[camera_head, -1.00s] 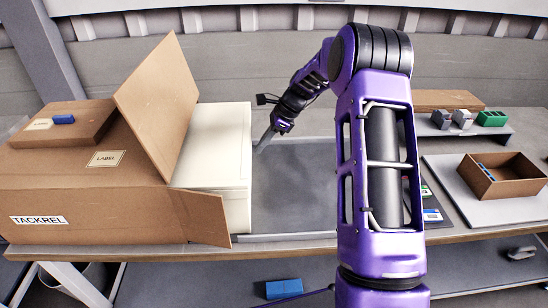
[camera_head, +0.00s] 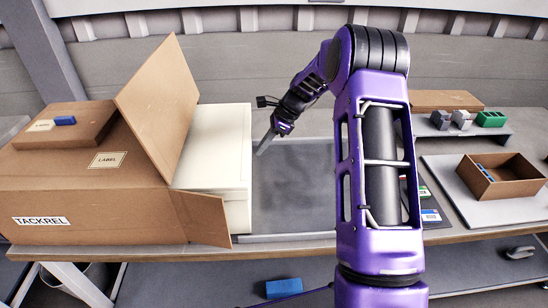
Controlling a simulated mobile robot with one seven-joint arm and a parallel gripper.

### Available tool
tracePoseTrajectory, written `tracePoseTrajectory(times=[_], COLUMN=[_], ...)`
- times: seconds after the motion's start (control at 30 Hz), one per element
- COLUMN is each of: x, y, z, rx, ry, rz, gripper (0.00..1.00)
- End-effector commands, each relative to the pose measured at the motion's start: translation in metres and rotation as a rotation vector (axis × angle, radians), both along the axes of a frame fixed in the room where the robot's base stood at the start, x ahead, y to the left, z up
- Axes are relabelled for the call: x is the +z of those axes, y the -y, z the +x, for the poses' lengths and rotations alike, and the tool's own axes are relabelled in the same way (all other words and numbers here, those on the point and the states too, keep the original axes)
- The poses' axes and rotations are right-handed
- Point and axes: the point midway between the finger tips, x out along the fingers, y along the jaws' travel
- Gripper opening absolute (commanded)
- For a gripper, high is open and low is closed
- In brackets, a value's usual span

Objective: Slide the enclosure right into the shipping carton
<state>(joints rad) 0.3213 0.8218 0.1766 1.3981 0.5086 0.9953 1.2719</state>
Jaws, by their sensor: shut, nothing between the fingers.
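The enclosure (camera_head: 217,160) is a cream-white box lying on the bench. Its left end is inside the open right end of the brown shipping carton (camera_head: 95,195), marked TACKREL; its right part sticks out. One carton flap (camera_head: 163,100) stands up at a slant above the enclosure. Another flap (camera_head: 203,217) juts out along its near side. How deep the enclosure reaches inside is hidden. My gripper (camera_head: 263,150) is shut and empty, pointing down just right of the enclosure's right side. I cannot tell whether it touches the enclosure.
A grey mat (camera_head: 295,190) right of the enclosure is mostly bare. My purple arm stands in front of the bench's middle. An open cardboard tray (camera_head: 495,178) sits at the right. A smaller carton (camera_head: 65,125) lies on the shipping carton.

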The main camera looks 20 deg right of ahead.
Motion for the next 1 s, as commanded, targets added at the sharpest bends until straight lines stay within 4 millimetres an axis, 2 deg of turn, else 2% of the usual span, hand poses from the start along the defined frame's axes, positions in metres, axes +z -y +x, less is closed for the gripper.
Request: tracePoseTrajectory(times=[0.27,1.0], x=[0.001,0.001], y=[-0.007,-0.082], z=[0.001,0.015], rx=[0.002,0.005], ry=[0.000,-0.001], rz=[0.000,0.003], gripper=[0.00,0.00])
